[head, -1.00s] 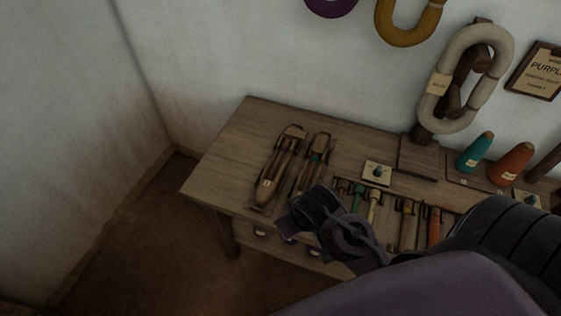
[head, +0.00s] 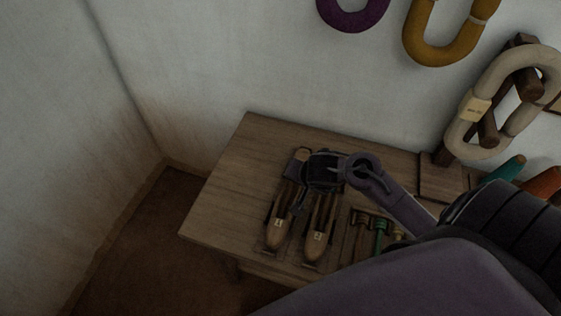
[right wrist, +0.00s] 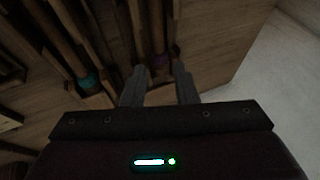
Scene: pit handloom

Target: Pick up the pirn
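Two wooden boat-shaped shuttles lie side by side on the table, the left shuttle (head: 275,231) and the right shuttle (head: 317,238). In the right wrist view, a slim piece with purple thread, likely a pirn (right wrist: 160,64), lies in a shuttle between my fingertips. A similar piece with teal thread (right wrist: 88,82) lies in the neighbouring shuttle. My right gripper (head: 299,203) is over the upper part of the left shuttle. Its fingers (right wrist: 160,82) are apart, one on each side of the purple thread; contact is not clear. The hand hides the shuttles' far ends. My left gripper is out of view.
The wooden table (head: 225,190) is bare at left. A rack with several handled pieces, one green (head: 380,236), lies right of the shuttles, partly behind my arm. Teal (head: 503,170) and orange (head: 543,182) cones stand farther right. Yarn hanks (head: 440,50) hang on the wall.

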